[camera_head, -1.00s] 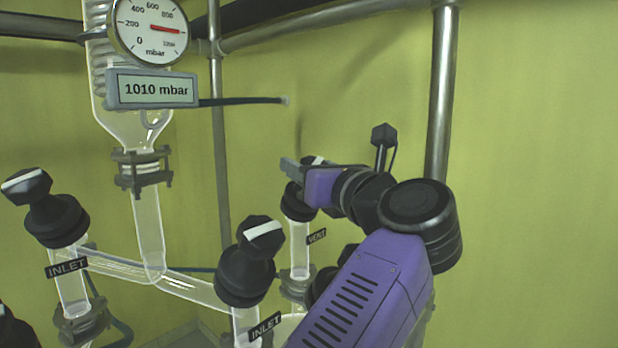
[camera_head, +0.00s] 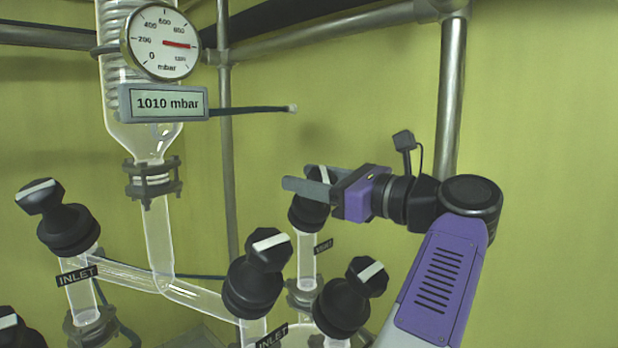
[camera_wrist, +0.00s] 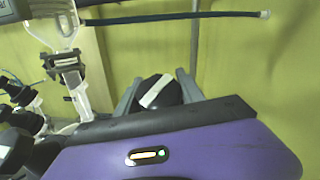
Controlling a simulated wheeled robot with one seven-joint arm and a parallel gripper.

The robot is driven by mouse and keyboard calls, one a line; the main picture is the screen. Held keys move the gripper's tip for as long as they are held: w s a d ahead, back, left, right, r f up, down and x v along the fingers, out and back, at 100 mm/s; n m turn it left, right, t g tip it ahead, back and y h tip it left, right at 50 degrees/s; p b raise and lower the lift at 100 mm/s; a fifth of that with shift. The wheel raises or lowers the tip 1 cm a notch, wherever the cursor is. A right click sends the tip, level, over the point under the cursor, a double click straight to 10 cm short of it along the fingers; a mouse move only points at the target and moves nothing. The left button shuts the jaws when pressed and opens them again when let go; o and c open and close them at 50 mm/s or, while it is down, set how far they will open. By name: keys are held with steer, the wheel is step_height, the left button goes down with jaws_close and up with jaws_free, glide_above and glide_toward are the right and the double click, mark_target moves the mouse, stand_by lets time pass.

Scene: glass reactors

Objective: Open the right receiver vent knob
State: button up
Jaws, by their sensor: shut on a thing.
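The vent knob (camera_head: 317,174) is black with a white stripe. It tops the black valve body on a glass tube with a VENT label (camera_head: 323,246), right of centre in the head view. My gripper (camera_head: 307,189) reaches it from the right, with its fingers on either side of the knob, and is shut on it. The fingers hide part of the knob in the head view. In the wrist view the knob (camera_wrist: 160,92) sits between the two fingers, its white stripe running diagonally. The knob's lower part is hidden behind the gripper body.
Other black knobs stand close by: a front right one (camera_head: 367,276), a middle inlet knob (camera_head: 268,248) and a left inlet knob (camera_head: 39,196). A pressure gauge (camera_head: 160,42) and a 1010 mbar display (camera_head: 166,103) are at upper left. A metal post (camera_head: 450,100) rises behind my arm.

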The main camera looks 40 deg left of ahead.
steer(key=o, duration=1.4)
steer(key=shift+t, duration=0.3)
